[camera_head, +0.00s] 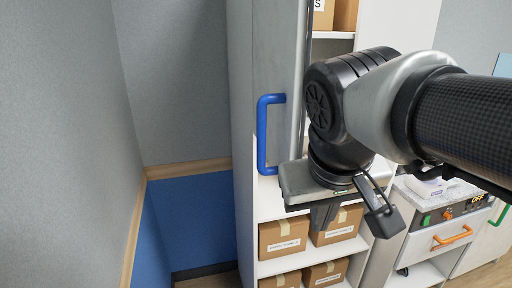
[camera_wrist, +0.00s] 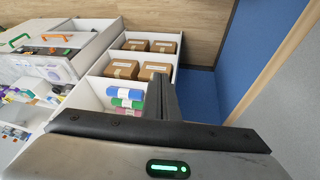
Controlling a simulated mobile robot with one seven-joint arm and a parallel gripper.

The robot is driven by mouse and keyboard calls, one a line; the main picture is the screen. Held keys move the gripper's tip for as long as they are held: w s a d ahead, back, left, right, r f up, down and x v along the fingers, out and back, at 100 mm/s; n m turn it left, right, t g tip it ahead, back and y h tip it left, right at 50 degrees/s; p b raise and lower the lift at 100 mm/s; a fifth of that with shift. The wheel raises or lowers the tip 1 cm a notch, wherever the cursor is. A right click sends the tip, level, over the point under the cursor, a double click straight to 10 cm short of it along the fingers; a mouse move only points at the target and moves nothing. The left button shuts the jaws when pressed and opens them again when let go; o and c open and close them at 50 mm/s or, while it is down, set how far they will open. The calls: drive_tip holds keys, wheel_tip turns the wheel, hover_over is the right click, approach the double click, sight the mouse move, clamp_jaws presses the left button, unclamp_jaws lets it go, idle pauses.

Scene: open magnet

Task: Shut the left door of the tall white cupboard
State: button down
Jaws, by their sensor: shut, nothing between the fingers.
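The tall white cupboard (camera_head: 241,110) stands at the middle of the head view, its shelves visible in the lower part. Its left door (camera_head: 280,60) is a pale upright panel with a blue bar handle (camera_head: 263,135). Shelf space shows to the right of the door, and my arm covers part of this area. How far the door is swung cannot be told. My gripper (camera_head: 322,222) points down in front of the shelves, right of and below the handle, apart from it. Its fingers (camera_wrist: 162,98) are shut and empty in the wrist view.
Brown boxes (camera_head: 283,237) sit on the lower shelves; they also show in the wrist view (camera_wrist: 122,69). Coloured rolls (camera_wrist: 125,93) lie nearby. A white unit (camera_head: 420,243) with an orange handle (camera_head: 453,235) stands at right. A blue-and-grey wall (camera_head: 190,215) is at left, with a gap beside the cupboard.

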drive_tip(key=w+a+r+n+t+h+p, duration=0.1)
drive_tip(key=w+a+r, duration=0.2)
drive_tip(key=a+r, duration=0.45)
drive_tip(key=w+a+r+n+t+h, duration=0.1)
drive_tip(key=w+a+r, duration=0.3)
drive_tip(key=a, duration=0.7)
drive_tip(key=w+d+f+p, duration=0.1)
drive_tip(key=w+d+f, duration=0.4)
drive_tip(key=d+f, duration=0.1)
drive_tip(key=shift+w+f, duration=0.3)
drive_tip(key=shift+f, duration=0.15)
drive_tip(key=shift+d, duration=0.15)
